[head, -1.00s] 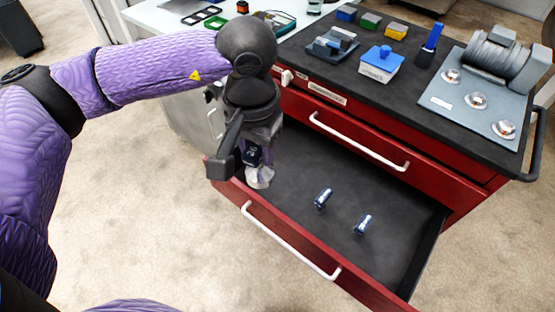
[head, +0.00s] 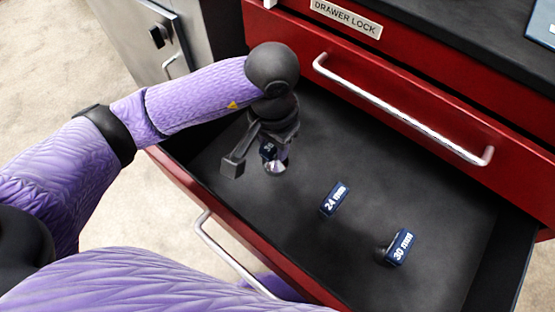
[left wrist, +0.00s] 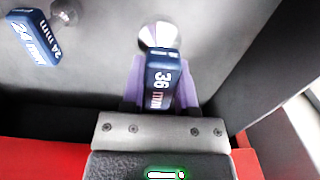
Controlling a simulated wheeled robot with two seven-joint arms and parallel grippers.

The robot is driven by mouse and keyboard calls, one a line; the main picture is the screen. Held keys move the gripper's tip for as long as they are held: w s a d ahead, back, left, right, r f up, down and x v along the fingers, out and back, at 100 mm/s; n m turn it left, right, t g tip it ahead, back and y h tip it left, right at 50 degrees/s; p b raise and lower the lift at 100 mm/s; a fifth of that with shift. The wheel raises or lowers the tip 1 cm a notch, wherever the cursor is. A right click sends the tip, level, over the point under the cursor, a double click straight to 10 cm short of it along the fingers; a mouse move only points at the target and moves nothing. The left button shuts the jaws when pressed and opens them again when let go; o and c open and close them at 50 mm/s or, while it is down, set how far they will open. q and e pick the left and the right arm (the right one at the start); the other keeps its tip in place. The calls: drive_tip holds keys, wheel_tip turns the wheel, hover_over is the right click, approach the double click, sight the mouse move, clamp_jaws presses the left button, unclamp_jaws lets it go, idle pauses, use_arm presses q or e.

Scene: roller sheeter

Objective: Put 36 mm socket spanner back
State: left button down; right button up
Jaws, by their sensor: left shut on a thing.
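My left gripper (head: 270,150) is shut on the 36 mm socket spanner (left wrist: 162,78), whose blue handle sits between purple fingers in the left wrist view. Its shiny socket end (head: 275,167) points down in the head view. The gripper is over the left part of the open drawer (head: 400,165). Whether the socket touches the drawer floor I cannot tell. The 24 mm spanner (head: 335,199) and the 30 mm spanner (head: 399,246) stand or lie in the drawer to the right. My right gripper is not in view.
The drawer's front handle (head: 230,255) is near me. Drawer floor between gripper and 24 mm spanner is bare.

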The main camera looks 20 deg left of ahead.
sight(274, 161)
use_arm(q)
wheel_tip(274, 161, down, 5)
drive_tip(key=shift+r+b, duration=0.15)
drive_tip(key=shift+b, duration=0.8)
drive_tip(key=shift+r, duration=0.2)
drive_tip(key=shift+f, duration=0.2)
drive_tip(key=shift+c, duration=1.8)
unclamp_jaws()
